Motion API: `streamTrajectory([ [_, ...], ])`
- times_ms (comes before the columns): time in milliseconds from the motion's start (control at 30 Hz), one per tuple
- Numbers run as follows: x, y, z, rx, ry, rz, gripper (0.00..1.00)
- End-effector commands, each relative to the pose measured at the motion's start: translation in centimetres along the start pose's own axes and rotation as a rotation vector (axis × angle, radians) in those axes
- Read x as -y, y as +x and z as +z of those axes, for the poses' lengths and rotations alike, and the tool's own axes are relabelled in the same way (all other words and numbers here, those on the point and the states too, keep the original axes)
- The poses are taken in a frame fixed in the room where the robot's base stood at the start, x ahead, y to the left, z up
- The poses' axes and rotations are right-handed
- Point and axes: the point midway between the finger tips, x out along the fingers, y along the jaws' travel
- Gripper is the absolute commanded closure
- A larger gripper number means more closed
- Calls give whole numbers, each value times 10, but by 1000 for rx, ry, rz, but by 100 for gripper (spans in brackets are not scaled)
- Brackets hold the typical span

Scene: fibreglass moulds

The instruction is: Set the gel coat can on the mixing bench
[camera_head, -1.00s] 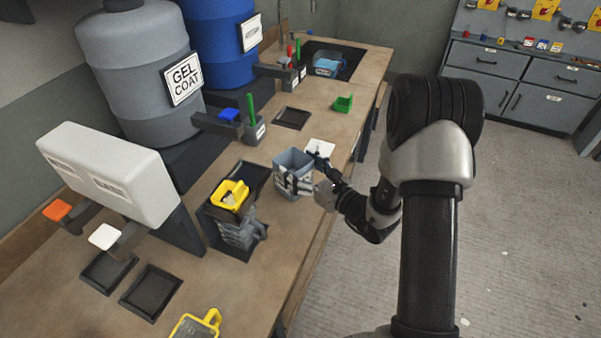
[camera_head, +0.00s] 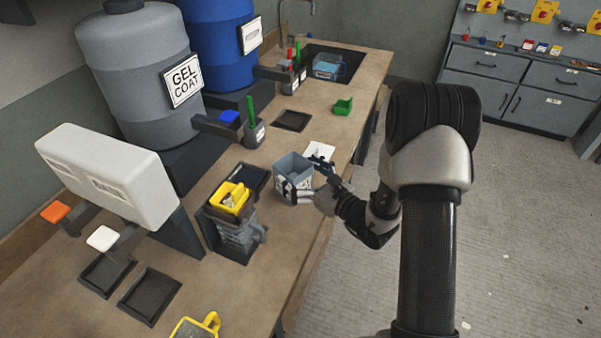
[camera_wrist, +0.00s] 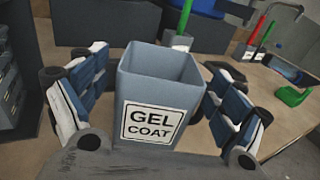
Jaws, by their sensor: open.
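The gel coat can (camera_head: 293,167) is a grey, open-topped square container that stands upright on the wooden mixing bench (camera_head: 215,284), near its front edge. In the wrist view the can (camera_wrist: 156,88) shows its white GEL COAT label facing me. My gripper (camera_head: 308,180) is at the can's near right side. In the wrist view my gripper (camera_wrist: 160,112) is open, with one finger on each side of the can. A gap shows by the right finger; contact on the left is hard to judge. The can's base is hidden.
A stack of grey containers with a yellow one (camera_head: 230,197) on top stands left of the can. A white card (camera_head: 320,151) lies behind it, and a green scoop (camera_head: 343,106) farther back. The GEL COAT drum (camera_head: 140,75) stands at the back left.

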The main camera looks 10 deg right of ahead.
Motion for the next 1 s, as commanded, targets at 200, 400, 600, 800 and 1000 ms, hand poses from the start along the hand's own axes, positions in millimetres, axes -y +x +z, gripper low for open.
streamTrajectory([
  [200, 1, -3, 5, -1, 1, -2, 10],
  [400, 2, -40, 4, -2, 4, -7, 10],
  [600, 2, -84, 4, -2, 2, -6, 10],
  [800, 1, -112, 4, -1, 2, -3, 10],
  [1000, -17, -114, 22, 7, -46, 80, 10],
])
